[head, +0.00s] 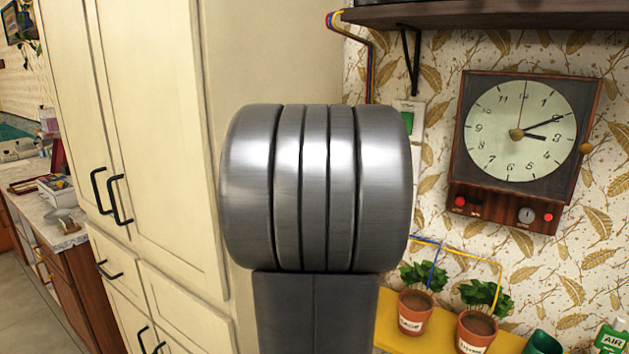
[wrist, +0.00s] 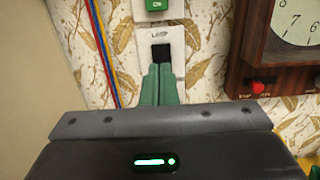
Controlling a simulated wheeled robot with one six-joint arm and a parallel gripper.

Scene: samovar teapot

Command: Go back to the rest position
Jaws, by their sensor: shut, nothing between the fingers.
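My gripper (wrist: 159,84) shows in the wrist view with its two green fingers together and nothing between them. Its tips are in front of a wall switch plate (wrist: 161,52) with a dark square in its middle; I cannot tell whether they touch it. In the head view a metal, ribbed part of my arm fills the centre and hides my gripper. The top of the switch area, with a green panel (head: 409,122), shows just right of that arm part.
A wall clock (head: 520,130) hangs at the right under a dark shelf (head: 450,14). Potted plants (head: 414,312) stand on a yellow surface (head: 393,338) below. A tall cream cupboard (head: 150,120) stands at the left, with a counter (head: 40,225) beyond it. Coloured cables (wrist: 103,50) run down the wall.

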